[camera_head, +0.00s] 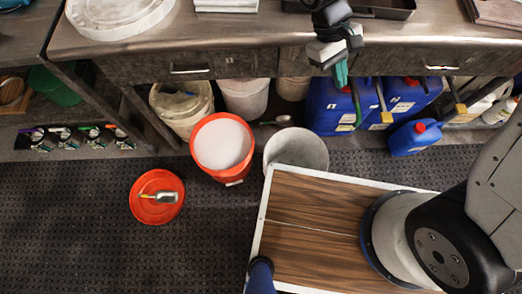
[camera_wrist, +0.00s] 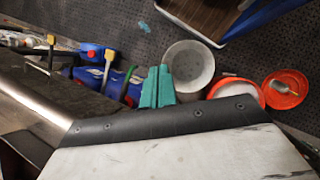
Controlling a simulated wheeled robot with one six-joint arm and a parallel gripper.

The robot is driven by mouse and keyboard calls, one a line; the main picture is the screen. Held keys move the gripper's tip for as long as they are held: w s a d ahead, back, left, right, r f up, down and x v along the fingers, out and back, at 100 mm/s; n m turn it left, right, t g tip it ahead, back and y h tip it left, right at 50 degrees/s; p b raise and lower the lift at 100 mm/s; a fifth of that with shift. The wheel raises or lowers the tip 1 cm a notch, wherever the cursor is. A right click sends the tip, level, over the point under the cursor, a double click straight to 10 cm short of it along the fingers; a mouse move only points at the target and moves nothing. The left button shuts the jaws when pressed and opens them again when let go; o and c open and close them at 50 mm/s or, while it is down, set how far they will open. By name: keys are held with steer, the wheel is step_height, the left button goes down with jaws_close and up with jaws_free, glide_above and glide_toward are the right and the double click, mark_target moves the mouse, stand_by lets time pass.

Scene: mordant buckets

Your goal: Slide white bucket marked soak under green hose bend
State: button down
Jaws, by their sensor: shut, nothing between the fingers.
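My gripper (camera_head: 341,82) has green fingers, shut and empty, pointing down in front of the bench edge; they also show in the wrist view (camera_wrist: 158,70). A pale grey-white empty bucket (camera_head: 296,150) stands on the floor below and left of it. In the wrist view this bucket (camera_wrist: 188,65) is just right of the fingertips. White buckets (camera_head: 244,97) (camera_head: 293,88) and a cream one (camera_head: 182,105) stand under the bench. I cannot read "soak" on any. A green hose (camera_head: 355,102) hangs by the blue jugs, partly hidden; it also shows in the wrist view (camera_wrist: 128,80).
An orange bucket (camera_head: 222,145) with white contents stands beside the grey-white bucket. An orange lid (camera_head: 157,197) holding a small metal tool lies on the floor. Blue jugs (camera_head: 332,106) crowd the right. A wood-topped surface (camera_head: 310,215) is close in front.

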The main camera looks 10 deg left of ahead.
steer(key=s+a+f+n+t+y, duration=0.15)
steer(key=a+f+n, duration=0.35)
steer(key=f, duration=1.2)
steer(key=s+a+f+n+t, duration=0.1)
steer(key=s+a+f+n, duration=0.25)
steer(key=a+f, duration=0.95)
steer(key=s+a+f+n+t+y, duration=0.15)
steer(key=f+n, duration=0.35)
steer(key=f, duration=1.7)
step_height(320, 180, down, 9)
steer(key=d, duration=0.2)
steer(key=shift+d+h, duration=0.15)
steer(key=shift+h, duration=0.25)
steer(key=shift+f+m, duration=0.1)
steer(key=shift+m, duration=0.15)
